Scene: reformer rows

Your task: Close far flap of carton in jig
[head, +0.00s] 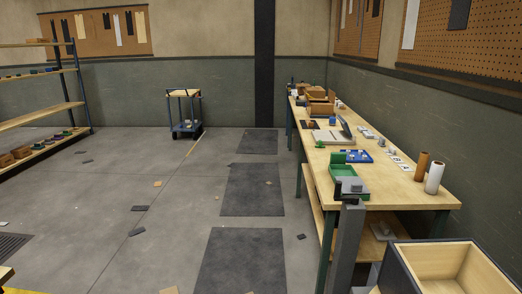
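Brown open-topped boxes (320,108) stand far along the long workbench on the right. One of them may be the carton, but they are too small to make out flaps or a jig. A flat pale board (327,137) with a dark upright panel (346,130) lies on the bench nearer to me. Neither of my grippers can be made out in the head view.
A grey post (347,245) and an open crate (395,262) stand near. A cart (185,127) stands far back. Dark mats (250,190) line the aisle.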

